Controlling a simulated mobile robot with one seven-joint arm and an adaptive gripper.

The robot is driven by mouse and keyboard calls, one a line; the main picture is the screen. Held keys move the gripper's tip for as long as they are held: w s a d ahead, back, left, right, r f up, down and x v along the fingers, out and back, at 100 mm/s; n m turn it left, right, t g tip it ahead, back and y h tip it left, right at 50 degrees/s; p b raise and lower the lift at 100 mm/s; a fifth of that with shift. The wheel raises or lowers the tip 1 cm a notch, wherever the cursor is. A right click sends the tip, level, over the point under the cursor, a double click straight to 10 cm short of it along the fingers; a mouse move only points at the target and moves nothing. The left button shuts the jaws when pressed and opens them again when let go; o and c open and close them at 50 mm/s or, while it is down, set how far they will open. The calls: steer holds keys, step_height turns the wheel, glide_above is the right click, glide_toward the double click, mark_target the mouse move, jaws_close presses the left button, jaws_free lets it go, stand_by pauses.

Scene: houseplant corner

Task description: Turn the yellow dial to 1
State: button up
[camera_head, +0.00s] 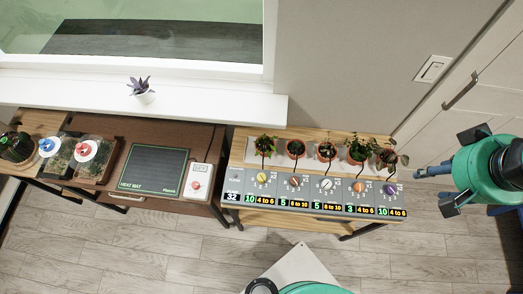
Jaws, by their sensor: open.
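The yellow dial (262,178) is the leftmost of several coloured dials on a grey control panel (330,208). Under it are a green "10" and a yellow "4 to 6". Its pointer is too small to read. My gripper (448,172) is at the right, beyond the panel's right end and far from the yellow dial.
Several potted plants (296,149) stand behind the panel, with dark lines running to it. To the left are a heat mat (154,169), a white box with a red button (197,183) and jars. A small purple plant (142,90) sits on the sill.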

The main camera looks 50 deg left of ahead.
steer(key=a+f+n+g, duration=0.1)
steer(key=a+f+n, duration=0.4)
steer(key=a, duration=0.6)
steer(key=n+g+h+b, duration=0.1)
steer(key=n+g+b, duration=0.15)
steer(key=n, duration=0.85)
glide_above(261, 177)
step_height(261, 177, down, 23)
steer(key=shift+s+f+b, duration=0.1)
steer(key=shift+b, duration=0.2)
step_height(261, 177, down, 14)
steer(key=b, duration=0.3)
steer(key=c, duration=1.2)
